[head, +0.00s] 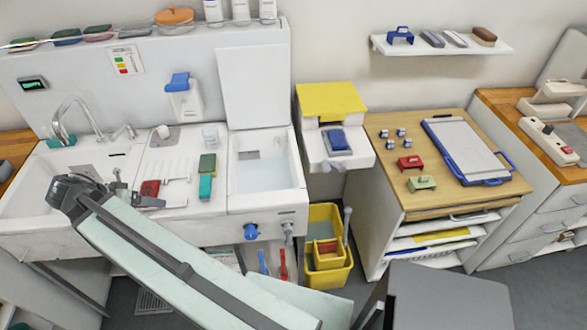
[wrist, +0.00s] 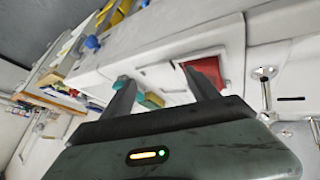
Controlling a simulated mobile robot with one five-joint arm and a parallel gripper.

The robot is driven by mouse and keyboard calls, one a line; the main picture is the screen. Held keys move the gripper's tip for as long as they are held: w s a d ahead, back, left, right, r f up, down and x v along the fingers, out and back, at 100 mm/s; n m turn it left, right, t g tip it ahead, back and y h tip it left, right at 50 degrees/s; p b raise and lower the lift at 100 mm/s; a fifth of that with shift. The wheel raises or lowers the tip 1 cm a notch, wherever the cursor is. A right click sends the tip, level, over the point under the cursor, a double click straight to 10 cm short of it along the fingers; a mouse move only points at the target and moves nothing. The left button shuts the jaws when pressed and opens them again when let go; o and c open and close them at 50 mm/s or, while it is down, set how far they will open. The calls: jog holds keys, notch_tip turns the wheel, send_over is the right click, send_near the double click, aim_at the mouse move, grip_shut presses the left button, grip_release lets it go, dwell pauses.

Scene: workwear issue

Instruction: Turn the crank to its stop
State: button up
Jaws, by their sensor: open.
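I cannot tell for certain which part is the crank. A small metal bar with rounded ends (wrist: 265,92) stands on the white sink unit in the wrist view, right of my fingers; it may be the crank. On the basin's front in the head view are a blue knob (head: 250,231) and a grey lever-like part (head: 288,230).
A green-and-teal brush (head: 206,178) lies on the counter by the water-filled basin (head: 231,187). The tap (head: 65,118) stands at the back left. A yellow-lidded box (head: 331,98) and a wooden-topped cabinet (head: 390,122) stand right. A yellow bucket (head: 325,218) is below.

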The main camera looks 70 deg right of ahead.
jog(key=s+d+m+g+b, duration=0.1)
jog(key=s+d+m, duration=0.1)
jog(key=d, duration=0.4)
jog(key=s+d+m+g+h+b, duration=0.1)
jog(key=s+d+m, duration=0.2)
jog(key=s+d, duration=0.2)
jog(key=s+d+m+g+b, duration=0.2)
jog(key=s+d, duration=0.2)
jog(key=d, duration=0.2)
jog(key=shift+s+d+f+h, duration=0.1)
jog(key=shift+d+f+h, duration=0.25)
jog(key=shift+h, duration=0.05)
jog(key=s+d+m+g+b, duration=0.2)
jog(key=s+d+m, duration=0.1)
jog(key=s+d, duration=0.4)
jog(key=m+g+y+b, duration=0.3)
jog(key=m+g+b, duration=0.1)
jog(key=m, duration=0.1)
send_near(323, 165)
jog(key=shift+x, duration=0.9)
jog(key=b+x, duration=0.3)
jog(key=x, duration=0.4)
jog(key=shift+f, duration=0.15)
jog(key=shift+s+d, duration=0.1)
jog(key=shift+s, duration=0.2)
